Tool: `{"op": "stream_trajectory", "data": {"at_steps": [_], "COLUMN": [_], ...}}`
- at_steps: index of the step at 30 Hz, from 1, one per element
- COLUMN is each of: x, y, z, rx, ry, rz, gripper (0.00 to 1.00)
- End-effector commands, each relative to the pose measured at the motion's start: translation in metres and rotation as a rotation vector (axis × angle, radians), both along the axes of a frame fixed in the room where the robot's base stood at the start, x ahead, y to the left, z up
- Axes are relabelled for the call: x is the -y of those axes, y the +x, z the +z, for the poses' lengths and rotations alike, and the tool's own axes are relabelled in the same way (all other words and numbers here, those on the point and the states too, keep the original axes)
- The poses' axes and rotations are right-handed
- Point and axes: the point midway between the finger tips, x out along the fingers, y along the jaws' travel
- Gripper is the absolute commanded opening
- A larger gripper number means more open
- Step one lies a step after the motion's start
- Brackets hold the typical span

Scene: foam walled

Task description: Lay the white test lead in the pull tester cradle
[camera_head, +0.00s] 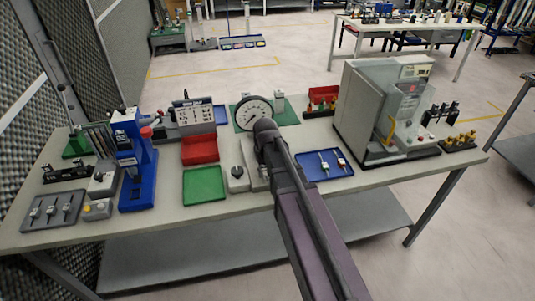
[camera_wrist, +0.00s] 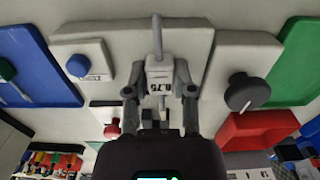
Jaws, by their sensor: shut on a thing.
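In the wrist view, my gripper (camera_wrist: 161,90) is shut on the white test lead (camera_wrist: 158,70), a small white block marked 0.75 with a grey rod at its upper end. The lead is above a pale grey base plate (camera_wrist: 200,40), which I take to be the pull tester's. Dark blocks (camera_wrist: 155,115) show just below the lead, perhaps the cradle; I cannot tell whether the lead touches them. In the head view, the pull tester's round dial (camera_head: 252,112) stands behind my arm, and my arm hides the gripper and lead.
A blue tray (camera_head: 309,174) with two leads lies to the right. A grey knob box (camera_head: 237,181), a green tray (camera_head: 203,198) and a red tray (camera_head: 198,157) are to the left. A blue-button box (camera_wrist: 92,75) is close by. A large grey machine (camera_head: 365,110) stands at the right.

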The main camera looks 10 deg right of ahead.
Motion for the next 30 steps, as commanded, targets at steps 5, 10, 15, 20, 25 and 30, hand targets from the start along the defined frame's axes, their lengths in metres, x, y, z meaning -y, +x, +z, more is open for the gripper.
{"op": "stream_trajectory", "data": {"at_steps": [5, 10, 15, 20, 25, 30], "x": [0.005, 0.007, 0.01, 0.013, 0.015, 0.016], "y": [0.0, 0.001, 0.01, 0.025, 0.036, 0.038], "z": [0.0, 0.001, 0.013, 0.029, 0.04, 0.04], "rx": [0.0, 0.0, 0.0, 0.0, 0.0, 0.0], "ry": [0.0, 0.0, 0.0, 0.0, 0.0, 0.0], "rz": [-0.007, -0.011, -0.016, -0.025, -0.033, -0.035], "gripper": [0.0, 0.0, 0.0, 0.0, 0.0, 0.0]}}
